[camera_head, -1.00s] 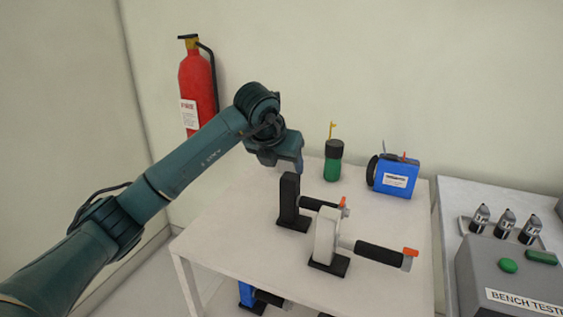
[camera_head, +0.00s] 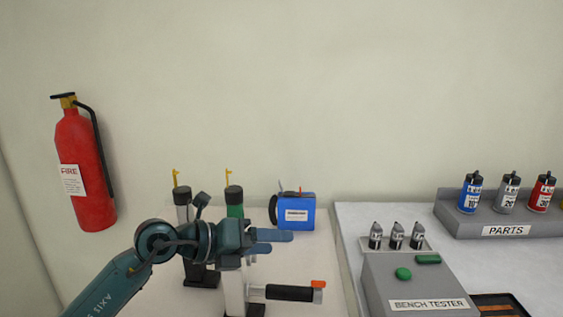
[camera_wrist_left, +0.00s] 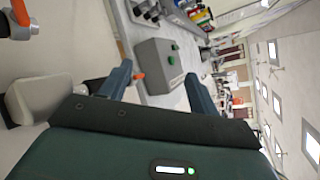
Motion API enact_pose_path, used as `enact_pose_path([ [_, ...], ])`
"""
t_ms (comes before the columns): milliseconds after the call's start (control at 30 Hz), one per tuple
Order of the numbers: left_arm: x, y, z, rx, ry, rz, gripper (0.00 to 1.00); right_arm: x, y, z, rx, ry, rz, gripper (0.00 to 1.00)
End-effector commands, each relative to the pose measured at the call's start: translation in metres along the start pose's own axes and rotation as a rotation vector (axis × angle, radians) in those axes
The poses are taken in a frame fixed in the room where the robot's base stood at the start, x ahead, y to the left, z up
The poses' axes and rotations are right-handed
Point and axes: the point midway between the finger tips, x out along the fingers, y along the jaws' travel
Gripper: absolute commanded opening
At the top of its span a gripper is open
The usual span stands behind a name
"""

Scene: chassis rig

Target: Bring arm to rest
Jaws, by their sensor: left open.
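My left arm comes in from the lower left of the head view. Its gripper (camera_head: 282,242) points right above the white table (camera_head: 150,285), with blue-grey fingers and nothing between them. The fingers (camera_wrist_left: 158,78) also stand apart in the left wrist view. Below it, a white stand carries a lever with a black grip (camera_head: 290,293) and an orange tip. A black stand (camera_head: 203,275) is partly hidden behind my arm. My right gripper does not show.
A red fire extinguisher (camera_head: 84,170) hangs on the left wall. The grey bench tester (camera_head: 415,285) and a parts rack (camera_head: 480,225) are on the right bench.

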Motion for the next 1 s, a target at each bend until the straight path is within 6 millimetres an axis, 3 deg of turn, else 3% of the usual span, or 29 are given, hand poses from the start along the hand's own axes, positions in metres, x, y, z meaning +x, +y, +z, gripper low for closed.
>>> enact_pose_path([
  [33,0.002,-0.022,-0.007,-0.076,-0.067,-0.141,0.62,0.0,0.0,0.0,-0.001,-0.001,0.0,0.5],
  [100,-0.006,-0.047,-0.005,-0.197,-0.186,-0.319,0.62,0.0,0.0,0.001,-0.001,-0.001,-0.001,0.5],
  [233,-0.041,-0.064,0.011,-0.481,-0.45,-0.569,0.62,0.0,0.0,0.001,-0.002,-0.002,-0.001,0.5],
  [367,-0.086,-0.034,0.021,-0.824,-0.745,-0.691,0.62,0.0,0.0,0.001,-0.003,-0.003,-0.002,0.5],
  [467,-0.117,0.013,0.01,-1.115,-0.972,-0.69,0.62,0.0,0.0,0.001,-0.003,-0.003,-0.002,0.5],
  [567,-0.141,0.069,-0.023,-1.422,-1.182,-0.602,0.62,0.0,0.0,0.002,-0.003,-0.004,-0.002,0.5],
  [700,-0.163,0.133,-0.105,-1.833,-1.407,-0.347,0.62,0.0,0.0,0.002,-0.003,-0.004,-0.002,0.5],
  [833,-0.172,0.157,-0.181,-2.109,-1.501,-0.074,0.62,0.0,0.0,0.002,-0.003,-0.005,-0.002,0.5],
  [1000,-0.18,0.16,-0.253,-2.326,-1.524,0.215,0.62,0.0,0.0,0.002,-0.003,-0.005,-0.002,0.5],
])
